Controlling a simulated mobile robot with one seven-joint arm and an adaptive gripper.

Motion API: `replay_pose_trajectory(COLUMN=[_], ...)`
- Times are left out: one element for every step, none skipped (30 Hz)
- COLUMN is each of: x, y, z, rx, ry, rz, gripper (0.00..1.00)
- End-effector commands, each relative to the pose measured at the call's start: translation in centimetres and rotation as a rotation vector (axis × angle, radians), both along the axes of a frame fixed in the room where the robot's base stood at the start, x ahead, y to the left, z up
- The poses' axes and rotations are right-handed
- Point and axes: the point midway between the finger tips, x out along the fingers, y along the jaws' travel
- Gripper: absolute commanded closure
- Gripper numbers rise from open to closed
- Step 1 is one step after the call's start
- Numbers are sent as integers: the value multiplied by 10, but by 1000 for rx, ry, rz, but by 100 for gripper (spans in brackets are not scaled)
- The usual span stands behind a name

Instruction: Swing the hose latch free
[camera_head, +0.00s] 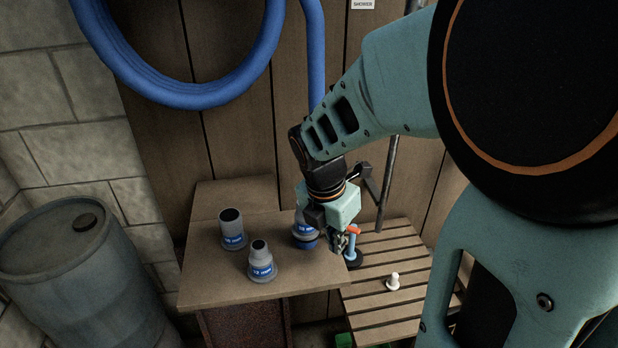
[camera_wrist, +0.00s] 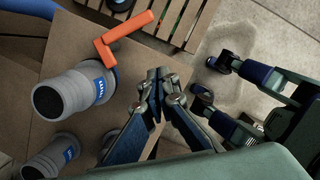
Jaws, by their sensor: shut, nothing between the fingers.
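The orange L-shaped latch (camera_wrist: 122,38) lies at the upper left of the wrist view, its corner next to a grey fitting (camera_wrist: 72,92) with a blue label. In the head view a bit of the orange latch (camera_head: 353,230) shows beside my gripper (camera_head: 341,243). A labelled grey and blue fitting (camera_head: 304,233) stands partly hidden behind my gripper. In the wrist view my gripper (camera_wrist: 158,78) is shut and empty, its fingertips to the right of the fitting and below the latch, with a visible gap from both in the picture. Whether the latch is engaged I cannot tell.
Two more grey fittings (camera_head: 233,229) (camera_head: 262,262) stand on the wooden tabletop (camera_head: 200,285). A slatted bench (camera_head: 385,300) with a small white piece (camera_head: 393,281) is at right. A blue hose (camera_head: 180,95) hangs on the wall above. A barrel (camera_head: 80,280) stands left.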

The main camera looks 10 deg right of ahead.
Motion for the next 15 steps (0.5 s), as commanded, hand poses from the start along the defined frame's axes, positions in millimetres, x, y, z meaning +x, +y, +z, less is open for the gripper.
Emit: replay_pose_trajectory(x=[-1,-2,-3,-4,-5,-6,-7,-7,-8,-9,-10,-11,-11,-12,-13], y=[0,1,2,2,3,4,4,5,6,6,7,8,8,9,9], z=[16,20,25,29,33,38,42,46,51,55,59,63,66,69,73], rx=[0,0,0,0,0,0,0,0,0,0,0,0,0,0,0], ry=[-1,-1,-1,-1,-1,-1,-2,-2,-2,-2,-2,-2,-2,-2,-2], rz=[0,0,0,0,0,0,-1,-1,-1,-1,-1,-1,-1,-1,-1], gripper=[100,100,100,100,100,100,100,100,100,100,100,100,100,100,100])
